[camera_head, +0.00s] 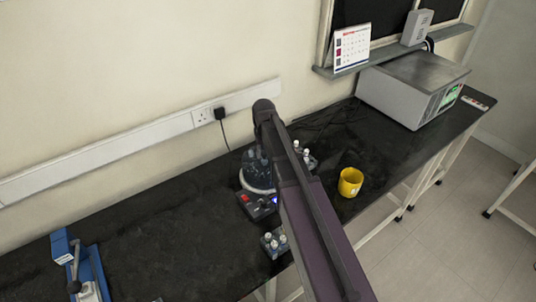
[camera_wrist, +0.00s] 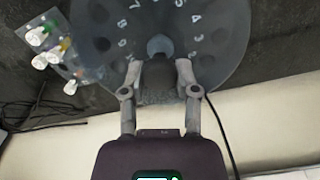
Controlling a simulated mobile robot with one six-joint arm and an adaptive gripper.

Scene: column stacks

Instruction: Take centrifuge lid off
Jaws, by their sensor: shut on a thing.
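The centrifuge (camera_head: 262,204) stands on the black bench, with a red switch and a blue light on its front, partly hidden by my arm. Its see-through dark lid (camera_head: 253,160) shows above the pale rim. In the wrist view the round lid (camera_wrist: 225,62) fills the upper middle, with numbers and dark holes showing through it. My gripper (camera_wrist: 160,72) is shut on the dark grey lid knob (camera_wrist: 158,84), one finger on each side. I cannot tell whether the lid is seated or raised. In the head view the gripper is hidden behind my arm.
Several capped tubes in a rack (camera_wrist: 52,45) stand beside the centrifuge. A second small rack (camera_head: 273,243) stands in front. A yellow mug (camera_head: 350,182) is to the right, a grey box device (camera_head: 412,88) farther right, and a blue device (camera_head: 80,270) at left.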

